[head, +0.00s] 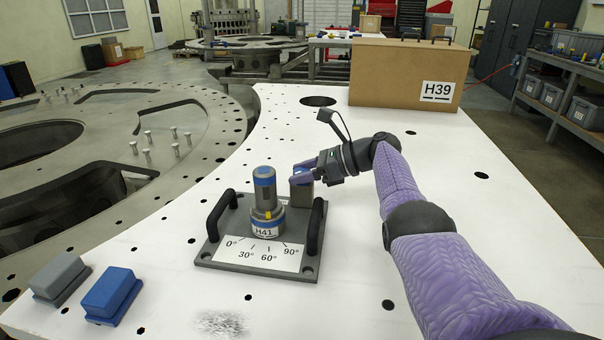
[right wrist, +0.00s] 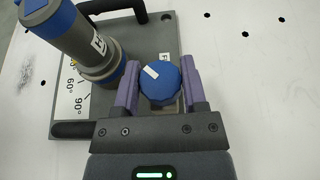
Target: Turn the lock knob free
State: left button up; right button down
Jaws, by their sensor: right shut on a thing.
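The lock knob (right wrist: 160,85) is blue with a white mark on top, in the right wrist view. It sits between the two purple fingers of my right gripper (right wrist: 161,82), which are shut on its sides. In the head view my right gripper (head: 303,172) is over a grey block (head: 301,193) at the plate's back right and mostly covers the knob. A grey and blue upright turret (head: 265,195), labelled H41, stands beside it on the dark plate (head: 219,254). A scale (head: 266,255) marked 0° to 90° lies before the turret. My left gripper is out of view.
Black handles (head: 315,226) stand on both sides of the plate. A grey block (head: 60,277) and a blue block (head: 110,294) lie at the front left. A cardboard box (head: 405,75) labelled H39 stands at the back. The white table right of the plate is mostly clear.

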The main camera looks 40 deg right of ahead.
jog(key=shift+c, duration=0.7)
grip_release()
jog(key=shift+s+d+r, duration=0.2)
jog(key=shift+s+r, duration=0.05)
pick_arm(q)
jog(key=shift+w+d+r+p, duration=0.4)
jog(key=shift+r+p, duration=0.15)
jog(key=shift+p, duration=0.05)
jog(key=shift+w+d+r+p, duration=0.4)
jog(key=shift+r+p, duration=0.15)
pick_arm(e)
jog(key=v, duration=0.9)
jog(key=shift+s+f, duration=0.1)
